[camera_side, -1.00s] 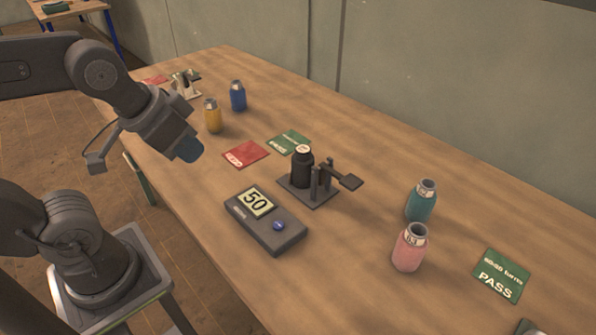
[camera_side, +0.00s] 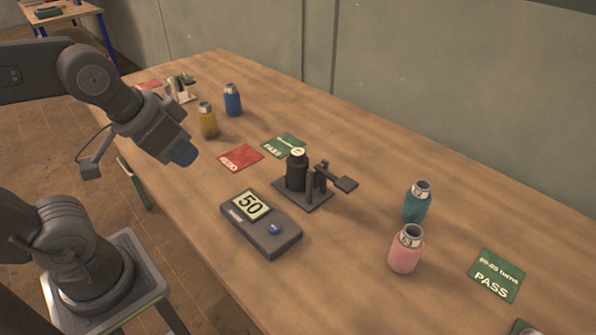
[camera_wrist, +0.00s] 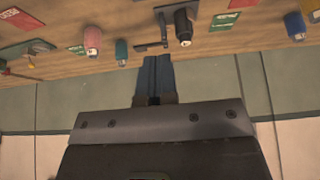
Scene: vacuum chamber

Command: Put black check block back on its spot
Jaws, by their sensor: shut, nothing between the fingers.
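The black check block (camera_side: 295,174) is a dark cylinder with a pale top. It stands upright on a small dark fixture (camera_side: 318,200) with posts and a side arm, at the middle of the table. In the wrist view, the block (camera_wrist: 183,25) and the fixture (camera_wrist: 152,46) show near the top. My gripper (camera_side: 184,154) is over the table's near left side, well left of the block and apart from it. Its blue-grey fingers (camera_wrist: 157,75) are closed together with nothing between them.
A counter box (camera_side: 262,229) reading 50 sits in front of the fixture. Teal (camera_side: 416,205) and pink (camera_side: 405,253) bottles stand right, yellow (camera_side: 208,123) and blue (camera_side: 232,101) bottles left. Red (camera_side: 240,158) and green (camera_side: 284,145) cards lie behind; a green PASS card (camera_side: 494,275) lies right.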

